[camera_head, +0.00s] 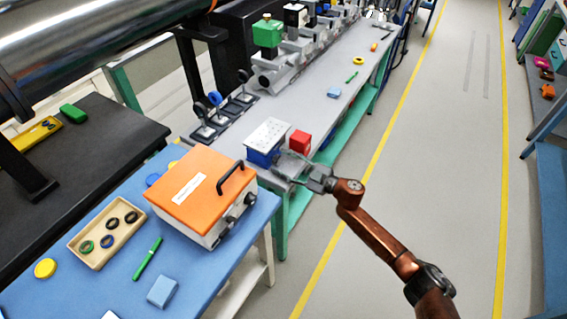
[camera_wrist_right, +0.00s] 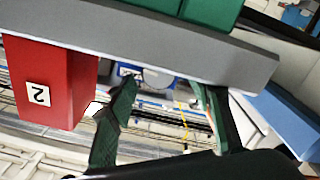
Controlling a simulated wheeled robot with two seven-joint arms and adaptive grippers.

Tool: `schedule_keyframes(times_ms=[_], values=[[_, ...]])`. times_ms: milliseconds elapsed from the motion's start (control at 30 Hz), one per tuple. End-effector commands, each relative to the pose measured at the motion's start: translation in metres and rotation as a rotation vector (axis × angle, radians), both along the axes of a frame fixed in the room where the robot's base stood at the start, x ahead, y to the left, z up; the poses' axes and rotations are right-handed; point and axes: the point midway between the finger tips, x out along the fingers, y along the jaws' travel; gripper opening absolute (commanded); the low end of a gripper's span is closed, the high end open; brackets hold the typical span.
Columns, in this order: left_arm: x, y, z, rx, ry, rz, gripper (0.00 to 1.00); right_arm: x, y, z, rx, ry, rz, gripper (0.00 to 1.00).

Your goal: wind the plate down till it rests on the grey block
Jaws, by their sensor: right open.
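A white perforated plate (camera_head: 268,130) sits on top of a blue body (camera_head: 262,158) at the near end of the grey bench. A red block (camera_head: 300,141) stands just right of it; in the right wrist view the red block (camera_wrist_right: 50,88) carries a "2". My right gripper (camera_head: 292,168) is at the bench's near edge, in front of the blue body. Its two dark green fingers (camera_wrist_right: 165,95) are apart and empty. Between them, farther off, a blue part with a round pale knob (camera_wrist_right: 157,78) shows. I cannot make out the grey block. My left gripper is out of view.
An orange-lidded case (camera_head: 200,188) stands on the blue table at left, with a tray of rings (camera_head: 105,232). The grey bench (camera_head: 335,75) runs back with instruments on its left side. The floor aisle at right is clear.

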Motion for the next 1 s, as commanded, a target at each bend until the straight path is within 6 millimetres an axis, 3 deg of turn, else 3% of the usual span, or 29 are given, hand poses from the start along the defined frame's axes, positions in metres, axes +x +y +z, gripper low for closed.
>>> schedule_keyframes(times_ms=[267,700,1000], values=[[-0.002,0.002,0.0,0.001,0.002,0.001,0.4,-0.01,-0.015,-0.001,-0.001,0.001,-0.002,0.46],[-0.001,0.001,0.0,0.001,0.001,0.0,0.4,-0.06,-0.083,-0.001,-0.002,0.001,0.0,0.46],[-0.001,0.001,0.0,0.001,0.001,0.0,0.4,-0.071,-0.097,0.0,0.0,0.0,0.0,0.46]])
